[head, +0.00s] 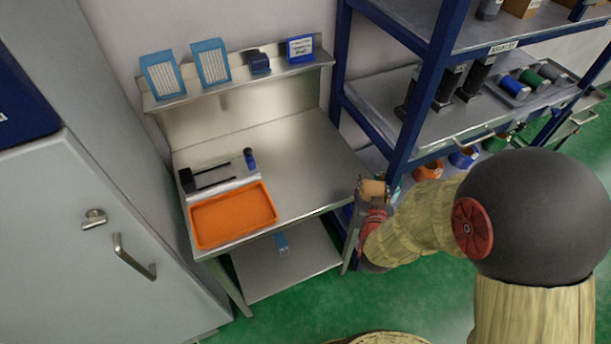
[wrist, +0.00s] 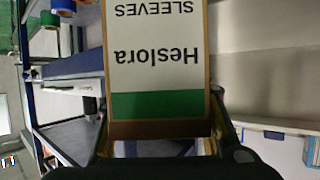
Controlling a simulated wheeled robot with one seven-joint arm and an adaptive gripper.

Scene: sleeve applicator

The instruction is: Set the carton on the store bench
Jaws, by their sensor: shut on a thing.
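My gripper (head: 371,207) is at the right side of the store bench, beside its right edge, shut on a small brown carton (head: 374,189). In the wrist view the carton (wrist: 158,60) fills the middle, between the two fingers. Its white label reads "Heslora SLEEVES" upside down, with a green band. The store bench (head: 310,165) is a steel table with a back panel and a raised shelf. The right half of its top is bare. The head view does not clearly show the height of the carton against the bench top.
An orange tray (head: 233,216), a dark forked fixture (head: 210,177) and a small blue bottle (head: 249,160) occupy the bench's left half. Blue-framed shelving (head: 425,95) stands close on the right. A grey cabinet (head: 70,210) stands at the left.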

